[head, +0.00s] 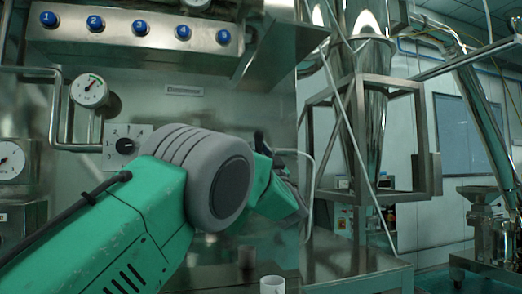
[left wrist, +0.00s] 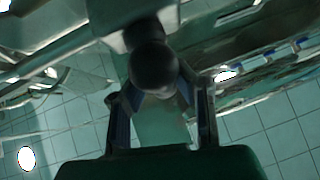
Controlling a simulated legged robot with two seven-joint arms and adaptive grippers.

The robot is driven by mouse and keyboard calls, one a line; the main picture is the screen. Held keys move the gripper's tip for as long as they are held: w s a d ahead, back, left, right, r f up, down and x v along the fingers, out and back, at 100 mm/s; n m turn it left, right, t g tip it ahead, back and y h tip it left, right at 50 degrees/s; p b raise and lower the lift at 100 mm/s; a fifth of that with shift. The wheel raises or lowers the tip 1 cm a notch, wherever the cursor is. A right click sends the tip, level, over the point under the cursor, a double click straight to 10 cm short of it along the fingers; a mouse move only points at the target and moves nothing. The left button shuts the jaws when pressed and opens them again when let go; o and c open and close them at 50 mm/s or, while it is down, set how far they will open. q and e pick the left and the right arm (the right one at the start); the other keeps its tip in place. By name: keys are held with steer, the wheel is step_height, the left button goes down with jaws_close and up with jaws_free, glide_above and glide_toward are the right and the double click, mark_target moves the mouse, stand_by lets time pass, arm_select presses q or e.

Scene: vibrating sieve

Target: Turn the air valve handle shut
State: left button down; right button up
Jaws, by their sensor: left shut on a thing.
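The valve handle shows in the left wrist view as a dark round knob (left wrist: 155,68) on a short stem. My left gripper (left wrist: 158,93) has one finger on each side of the knob and is shut on it. In the head view my green left arm reaches in from the left, and its gripper (head: 288,190) is at the panel's right edge, partly hidden behind the grey wrist joint. Most of the handle is hidden there, so its angle cannot be told. My right gripper is in neither view.
The steel panel (head: 215,110) carries blue numbered buttons (head: 139,27), a pressure gauge (head: 89,90) and a rotary dial (head: 125,146), all close to my arm. A steel frame with a funnel (head: 372,110) stands to the right. A white cup (head: 272,286) is below.

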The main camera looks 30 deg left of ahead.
arm_select(q)
steer(key=shift+w+a+f+g, duration=0.1)
steer(key=shift+f+g, duration=0.2)
steer(key=shift+f, duration=0.1)
steer(key=c, duration=1.5)
jaws_free()
steer(key=shift+o, duration=0.5)
steer(key=shift+w, duration=0.1)
steer(key=shift+a, duration=0.2)
steer(key=shift+r+n, duration=0.1)
steer(key=shift+n, duration=0.2)
steer(key=shift+s+d, duration=0.15)
steer(key=shift+s, duration=0.05)
steer(key=v, duration=1.2)
steer(key=shift+w+f, duration=0.25)
steer(key=shift+w, duration=0.1)
